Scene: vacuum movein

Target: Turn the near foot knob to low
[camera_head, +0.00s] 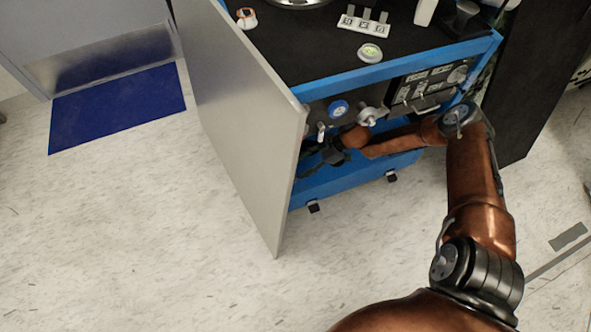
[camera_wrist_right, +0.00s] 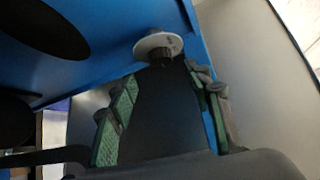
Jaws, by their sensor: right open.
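My right gripper (camera_head: 318,158) reaches into the open front of the blue cabinet (camera_head: 350,185), low beside the swung-out door panel. In the right wrist view its two green-padded fingers (camera_wrist_right: 160,110) stand apart, with a dark space between them. A small white disc with a dark ribbed stem (camera_wrist_right: 158,46) shows just beyond the fingertips, by a blue surface. It may be the foot knob, but I cannot tell its setting. I cannot tell whether the fingers touch it. Two black feet (camera_head: 313,207) (camera_head: 391,176) show under the cabinet's lower edge. My left gripper is out of view.
The grey door panel (camera_head: 240,110) stands open close to the left of my right gripper. Gauges and valves (camera_head: 338,109) sit above it, and a control panel (camera_head: 430,85) is to the right. The floor in front is clear. A blue mat (camera_head: 115,108) lies at the left.

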